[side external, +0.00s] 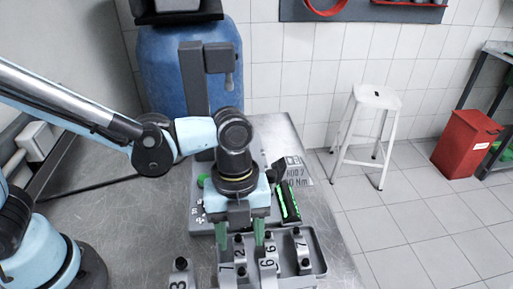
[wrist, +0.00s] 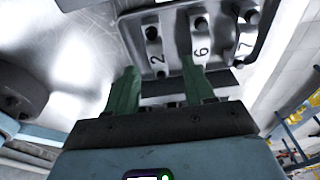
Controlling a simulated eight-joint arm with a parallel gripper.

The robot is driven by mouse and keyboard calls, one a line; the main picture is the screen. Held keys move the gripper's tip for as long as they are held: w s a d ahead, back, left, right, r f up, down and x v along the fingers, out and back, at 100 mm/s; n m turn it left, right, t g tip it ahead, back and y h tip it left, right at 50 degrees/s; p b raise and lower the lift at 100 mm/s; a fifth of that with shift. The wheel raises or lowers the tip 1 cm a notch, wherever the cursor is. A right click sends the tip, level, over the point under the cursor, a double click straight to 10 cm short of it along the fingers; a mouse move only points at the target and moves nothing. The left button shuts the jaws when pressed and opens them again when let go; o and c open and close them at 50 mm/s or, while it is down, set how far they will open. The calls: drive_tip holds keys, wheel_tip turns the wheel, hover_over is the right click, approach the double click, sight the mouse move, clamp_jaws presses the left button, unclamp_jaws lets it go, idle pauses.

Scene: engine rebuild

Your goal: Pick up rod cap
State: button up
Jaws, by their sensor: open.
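Several numbered grey rod caps sit in a grey metal tray (side external: 318,250) at the front of the bench. The wrist view shows caps marked 2 (wrist: 154,52), 6 (wrist: 201,38) and 7 (wrist: 243,42) in the tray. My gripper (side external: 240,243) points down over the tray's back left part, its green fingers apart with nothing visibly held. In the wrist view, my gripper (wrist: 159,68) has its fingertips near caps 2 and 6; contact cannot be told.
A cap marked 3 (side external: 180,274) lies on the bench left of the tray. A dark upright post (side external: 194,80) stands behind my gripper. The bench's left side is mostly clear.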

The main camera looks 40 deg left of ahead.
sight(240, 253)
drive_tip(key=shift+s+d+f, duration=0.1)
drive_tip(key=shift+s+f, duration=0.1)
drive_tip(key=shift+f, duration=1.15)
drive_tip(key=shift+s+d+f, duration=0.1)
drive_tip(key=shift+s+f, duration=0.1)
drive_tip(key=shift+f, duration=1.15)
clamp_jaws()
drive_tip(key=shift+r, duration=0.15)
